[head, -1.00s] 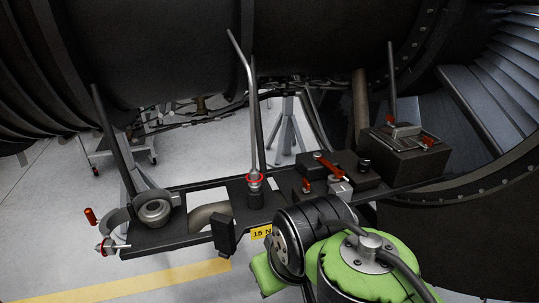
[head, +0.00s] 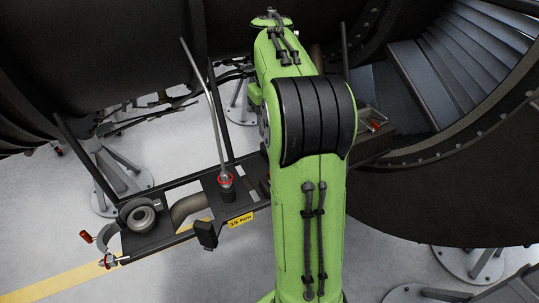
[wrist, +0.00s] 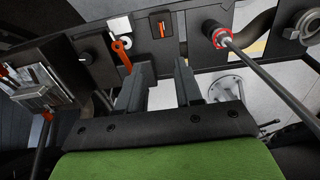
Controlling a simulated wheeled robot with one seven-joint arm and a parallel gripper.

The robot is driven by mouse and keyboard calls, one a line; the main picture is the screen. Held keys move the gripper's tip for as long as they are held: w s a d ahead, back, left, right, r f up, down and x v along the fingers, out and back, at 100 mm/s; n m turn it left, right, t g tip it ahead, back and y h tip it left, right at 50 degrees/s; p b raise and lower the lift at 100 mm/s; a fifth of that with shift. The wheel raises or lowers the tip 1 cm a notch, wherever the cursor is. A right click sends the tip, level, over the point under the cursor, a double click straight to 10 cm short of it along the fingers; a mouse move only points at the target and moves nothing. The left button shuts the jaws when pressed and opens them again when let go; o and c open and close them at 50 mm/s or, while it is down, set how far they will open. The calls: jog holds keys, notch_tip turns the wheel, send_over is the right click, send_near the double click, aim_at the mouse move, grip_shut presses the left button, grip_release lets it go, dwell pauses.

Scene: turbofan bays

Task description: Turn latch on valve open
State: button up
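In the wrist view, a red-orange latch handle (wrist: 121,52) hangs from a silver valve block (wrist: 119,26) on the dark panel. My gripper (wrist: 160,70) is open and empty. Its two dark fingers point towards the panel, with the latch beyond and to the left of the left finger. No contact with the latch shows. In the head view my green arm hides the valve, the latch and the gripper's fingers.
A red-collared socket with a long rod (wrist: 215,34) stands right of the latch; its collar also shows in the head view (head: 226,180). A small red switch (wrist: 162,29) sits beside the latch. A box with silver clamps (wrist: 38,82) is at left.

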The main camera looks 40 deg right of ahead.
jog(key=f, duration=0.5)
jog(key=f+b, duration=0.1)
jog(key=f, duration=0.4)
jog(key=f+b, duration=0.1)
jog(key=f, duration=0.5)
jog(key=shift+a, duration=0.25)
jog(key=shift+s, duration=0.1)
grip_shut()
